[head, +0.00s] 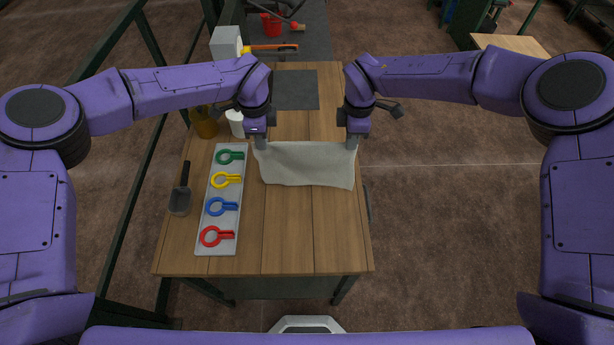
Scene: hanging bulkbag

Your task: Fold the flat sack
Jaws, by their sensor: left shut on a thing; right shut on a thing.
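The sack (306,166) is a pale, off-white cloth in the middle of the wooden table in the head view. My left gripper (262,143) is shut on its far left corner. My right gripper (351,142) is shut on its far right corner. The far edge runs between the two grippers and sags slightly. The near edge lies toward the table's middle, its right corner close to the table's right edge. I cannot tell how much of the cloth is lifted off the table.
A grey tray (224,194) with several coloured ring-shaped clips lies left of the sack. A dark scoop (181,192), a brown pot (206,127) and a white cup (236,122) stand or lie further left. A grey mat (296,90) lies beyond. The near table (305,235) is clear.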

